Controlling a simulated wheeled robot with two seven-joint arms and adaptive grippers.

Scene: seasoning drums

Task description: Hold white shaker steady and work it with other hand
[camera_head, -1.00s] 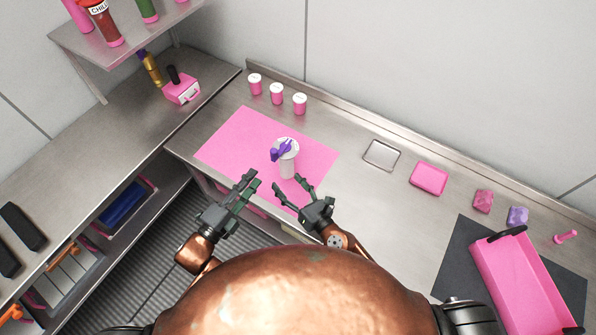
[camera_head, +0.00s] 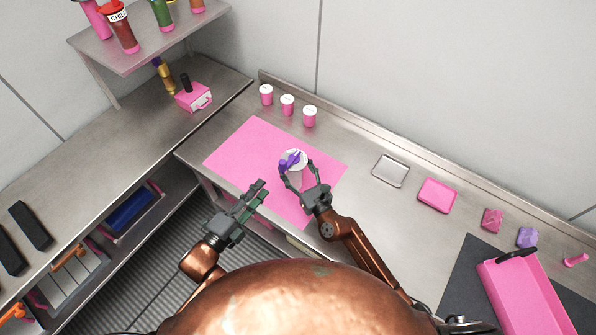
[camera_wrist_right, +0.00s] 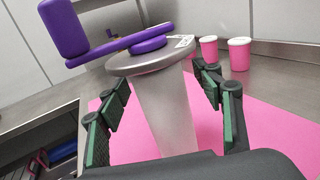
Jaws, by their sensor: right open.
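The white shaker (camera_head: 296,178) stands upright on the pink mat (camera_head: 238,150). It has a grey-white lid and a purple crank handle (camera_head: 289,161) on top, which points to the left. In the right wrist view the shaker body (camera_wrist_right: 167,105) stands between the fingers of my right gripper (camera_wrist_right: 165,112). That gripper is open, with a finger on either side of the body and gaps visible. In the head view my right gripper (camera_head: 298,180) is at the shaker's near side. My left gripper (camera_head: 252,194) is lower left of the shaker, over the counter's front edge, and holds nothing visible.
Several pink cups with white lids (camera_head: 287,105) stand behind the mat. A metal tray (camera_head: 391,170), a pink tray (camera_head: 437,195) and sponges (camera_head: 492,219) lie to the right. A pink bin (camera_head: 525,295) sits on a dark mat. A shelf with bottles (camera_head: 122,30) is upper left.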

